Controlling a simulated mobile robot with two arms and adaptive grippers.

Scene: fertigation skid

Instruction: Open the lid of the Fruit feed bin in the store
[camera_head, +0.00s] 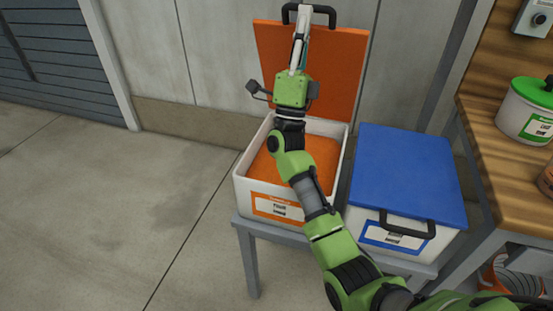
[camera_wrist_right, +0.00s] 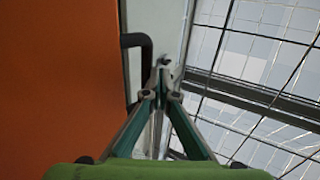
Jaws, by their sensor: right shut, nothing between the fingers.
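The bin with the orange label (camera_head: 277,207), whose small print looks like "Fruit feed", stands on a low grey stand with orange contents inside. Its orange lid (camera_head: 345,60) stands raised, nearly upright, in front of the wall. The lid's dark handle (camera_head: 331,13) is at its top edge. My right gripper (camera_head: 301,14) is shut and empty, its fingertips by the handle. In the right wrist view, the fingertips (camera_wrist_right: 163,78) are beside the handle (camera_wrist_right: 146,55); I cannot tell whether they touch. My arm hides part of the bin. My left gripper is not in view.
A bin with a shut blue lid (camera_head: 405,175) stands close on the right on the same stand (camera_head: 243,232). A wooden bench (camera_head: 500,150) with a green-lidded pot (camera_head: 527,110) is further right. The floor (camera_head: 120,220) at left is clear.

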